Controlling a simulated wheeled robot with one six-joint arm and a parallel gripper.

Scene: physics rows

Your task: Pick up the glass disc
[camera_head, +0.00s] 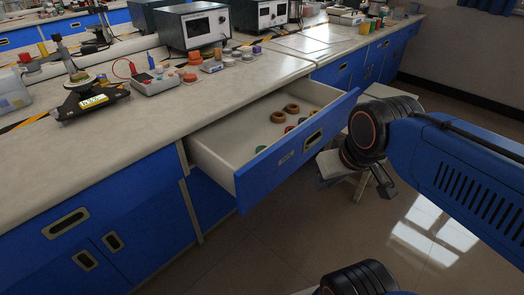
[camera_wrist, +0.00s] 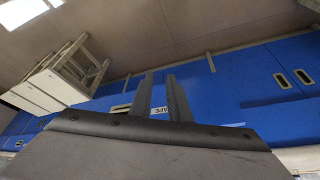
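I cannot make out for certain which thing is the glass disc. The open drawer (camera_head: 228,168) holds several small round things: two brown rings (camera_head: 292,108), a green piece (camera_head: 261,149) by the front panel, and darker reddish pieces partly hidden behind that panel. My gripper (camera_head: 384,188) hangs to the right of the drawer front, outside it and apart from it. In the wrist view my gripper's two fingers (camera_wrist: 160,84) stand apart with nothing between them, against the blue cabinet fronts.
The bench top (camera_head: 150,120) carries a grey meter box (camera_head: 194,27), a black instrument (camera_head: 92,100), a box with leads (camera_head: 155,80) and several small coloured round pieces. A pale stool (camera_head: 340,165) stands on the floor behind my gripper. The floor in front of the drawer is clear.

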